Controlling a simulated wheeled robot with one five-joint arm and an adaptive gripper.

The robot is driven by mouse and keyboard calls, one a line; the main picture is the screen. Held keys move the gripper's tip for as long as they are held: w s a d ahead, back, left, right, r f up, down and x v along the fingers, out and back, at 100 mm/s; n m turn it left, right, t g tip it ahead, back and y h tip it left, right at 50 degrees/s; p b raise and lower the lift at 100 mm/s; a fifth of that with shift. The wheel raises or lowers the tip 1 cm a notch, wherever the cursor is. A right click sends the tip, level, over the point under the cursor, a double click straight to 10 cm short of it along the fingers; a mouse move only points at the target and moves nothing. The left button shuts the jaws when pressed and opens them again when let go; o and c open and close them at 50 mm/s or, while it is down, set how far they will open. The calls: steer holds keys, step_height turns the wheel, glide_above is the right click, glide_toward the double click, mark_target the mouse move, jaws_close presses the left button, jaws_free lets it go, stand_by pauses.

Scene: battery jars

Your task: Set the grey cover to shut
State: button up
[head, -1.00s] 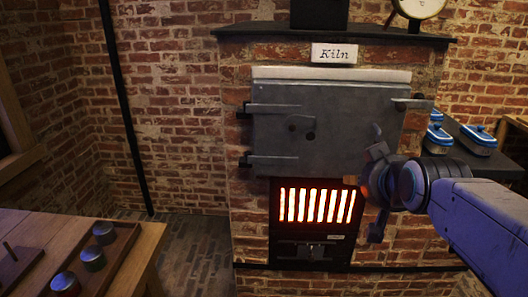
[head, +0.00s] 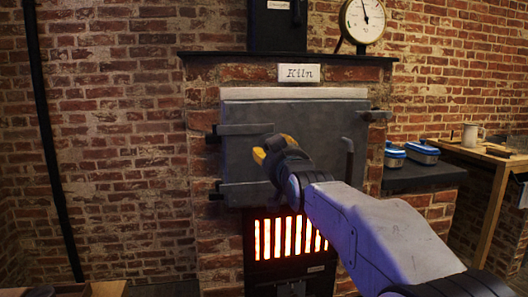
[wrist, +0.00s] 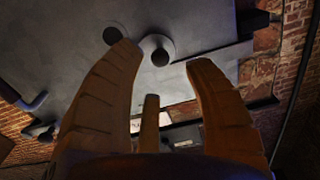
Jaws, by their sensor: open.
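The grey cover (wrist: 166,47) is a small round disc with a dark knob on the grey kiln door. In the wrist view it lies beside a dark round hole (wrist: 113,35), apart from it, so the hole is uncovered. My gripper (wrist: 163,60) is open, its fingers spread either side of the knob in the picture; I cannot tell whether they touch it. In the head view my gripper (head: 268,152) is in front of the door (head: 240,155) and hides the cover and hole.
A door handle (head: 348,158) stands out at the door's right side. Glowing bars (head: 290,237) are below the door. Blue-lidded containers (head: 422,152) stand on a dark ledge at the right. A gauge (head: 364,18) is above.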

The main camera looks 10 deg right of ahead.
steer(key=shift+w, duration=2.85)
jaws_close()
